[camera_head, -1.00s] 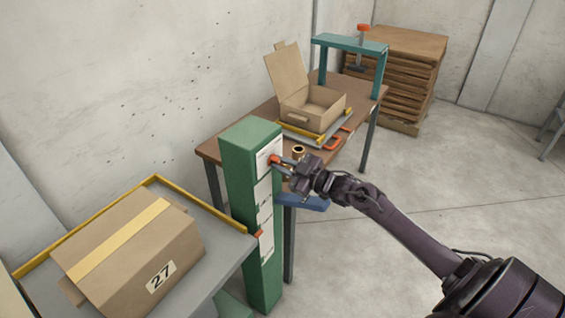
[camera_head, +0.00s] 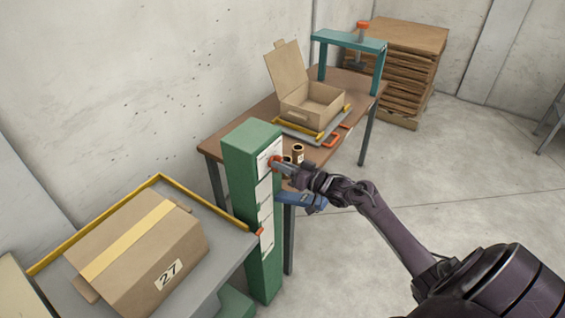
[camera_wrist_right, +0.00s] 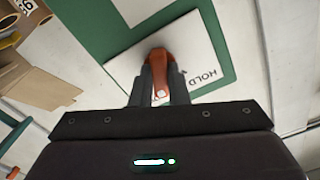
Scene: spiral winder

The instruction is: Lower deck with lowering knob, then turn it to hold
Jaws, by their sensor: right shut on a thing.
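The lowering knob (camera_head: 274,162) is orange and sits near the top of the green column's front face. My right gripper (camera_head: 280,165) is shut on it. In the right wrist view the knob (camera_wrist_right: 161,66) shows as an orange lever between the fingers (camera_wrist_right: 160,88), over a white plate (camera_wrist_right: 203,52) with the printed word HOLD. The fingers hide part of the lever and plate. The deck (camera_head: 236,248) is a grey platform with yellow rails, left of the column, bearing a closed carton marked 27 (camera_head: 140,250). My left gripper is not in view.
The green column (camera_head: 263,272) bears several white labels and a lower orange piece (camera_head: 261,231). Behind it, a wooden table (camera_head: 225,145) holds an open carton (camera_head: 312,105) and small rolls (camera_head: 298,153). A teal press frame (camera_head: 348,41) stands on it.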

